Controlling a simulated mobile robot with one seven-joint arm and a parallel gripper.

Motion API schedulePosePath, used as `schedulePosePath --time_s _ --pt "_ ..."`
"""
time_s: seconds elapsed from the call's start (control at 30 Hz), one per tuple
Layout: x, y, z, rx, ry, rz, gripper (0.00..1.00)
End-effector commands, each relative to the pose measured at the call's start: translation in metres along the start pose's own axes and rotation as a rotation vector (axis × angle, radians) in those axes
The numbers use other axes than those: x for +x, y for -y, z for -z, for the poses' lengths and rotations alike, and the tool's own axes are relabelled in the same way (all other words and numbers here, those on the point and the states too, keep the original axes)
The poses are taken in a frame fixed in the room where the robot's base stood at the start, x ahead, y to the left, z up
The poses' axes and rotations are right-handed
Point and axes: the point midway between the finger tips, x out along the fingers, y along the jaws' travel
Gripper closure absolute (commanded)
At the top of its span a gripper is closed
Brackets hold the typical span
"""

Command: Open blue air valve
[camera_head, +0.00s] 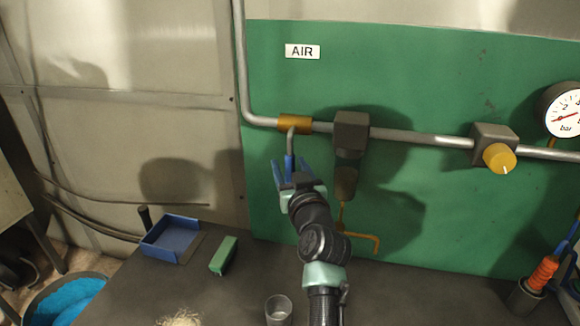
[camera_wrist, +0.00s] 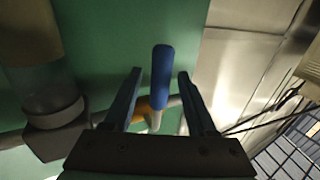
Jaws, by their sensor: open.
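The air valve has a brass body (camera_head: 294,123) on the grey pipe below the AIR sign. Its grey lever hangs down, across the pipe, and ends in a blue handle (camera_head: 289,163). In the wrist view the blue handle (camera_wrist: 161,78) stands between the two fingers, with a gap on each side. My gripper (camera_head: 290,164) is open around the handle in the head view. It is also open and holds nothing in the wrist view (camera_wrist: 160,73). The brass body (camera_wrist: 144,107) is partly hidden behind the handle there.
A dark filter unit (camera_head: 351,132) hangs from the pipe just right of my gripper. Farther right are a yellow knob (camera_head: 499,158) and a gauge (camera_head: 565,110). A blue tray (camera_head: 172,238) and a green block (camera_head: 224,255) lie on the bench below.

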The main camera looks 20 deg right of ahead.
Motion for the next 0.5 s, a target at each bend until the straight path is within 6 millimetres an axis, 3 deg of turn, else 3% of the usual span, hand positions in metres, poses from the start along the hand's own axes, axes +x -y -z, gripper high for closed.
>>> schedulePosePath --time_s 0.1,0.4,0.5 --pt "-0.0001 0.0 0.0 0.0 0.0 0.0 0.43" --pt "-0.0002 -0.0001 0.0 0.0 0.0 0.0 0.97" --pt "-0.0003 -0.0001 -0.0001 0.0 0.0 0.0 1.0"
